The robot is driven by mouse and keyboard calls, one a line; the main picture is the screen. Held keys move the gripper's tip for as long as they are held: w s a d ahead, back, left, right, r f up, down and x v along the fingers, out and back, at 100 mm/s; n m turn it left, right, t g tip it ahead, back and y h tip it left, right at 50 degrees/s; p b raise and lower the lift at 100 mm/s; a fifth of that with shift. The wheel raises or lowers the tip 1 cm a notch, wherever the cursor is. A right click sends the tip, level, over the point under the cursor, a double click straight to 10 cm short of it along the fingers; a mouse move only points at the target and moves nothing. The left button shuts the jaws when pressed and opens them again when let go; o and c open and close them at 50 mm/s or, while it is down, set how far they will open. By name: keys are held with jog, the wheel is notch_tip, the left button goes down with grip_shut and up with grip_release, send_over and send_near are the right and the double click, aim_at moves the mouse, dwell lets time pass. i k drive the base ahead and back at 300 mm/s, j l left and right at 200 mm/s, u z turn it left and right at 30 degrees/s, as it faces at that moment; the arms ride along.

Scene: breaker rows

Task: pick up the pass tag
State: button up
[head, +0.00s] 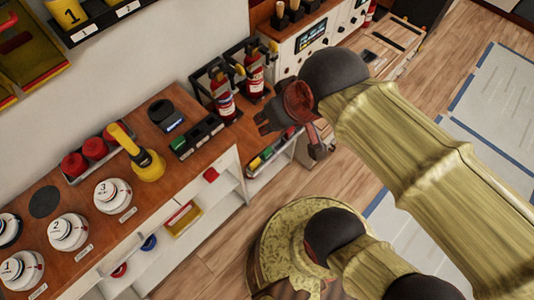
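I cannot pick out the pass tag for certain. Small coloured pieces, green, yellow and red (266,154), sit in a row on a low shelf to the right of the wooden counter. My gripper (291,134) is in the upper middle, above and to the right of these pieces. Its two dark fingers are spread apart and no object shows between them. The gripper partly hides what lies behind it.
Wooden floor (235,262) is open in front of the counter.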

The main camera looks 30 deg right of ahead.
aim_at(267, 154)
jog(key=z, duration=0.4)
jog(key=k+j+z, duration=0.1)
jog(key=j+z, duration=0.2)
jog(key=z, duration=0.15)
jog(key=k+j+z, duration=0.15)
jog(key=z, duration=0.3)
jog(key=k+j+z, duration=0.15)
jog(key=j+z, duration=0.15)
jog(key=z, duration=0.15)
jog(key=k+j, duration=0.25)
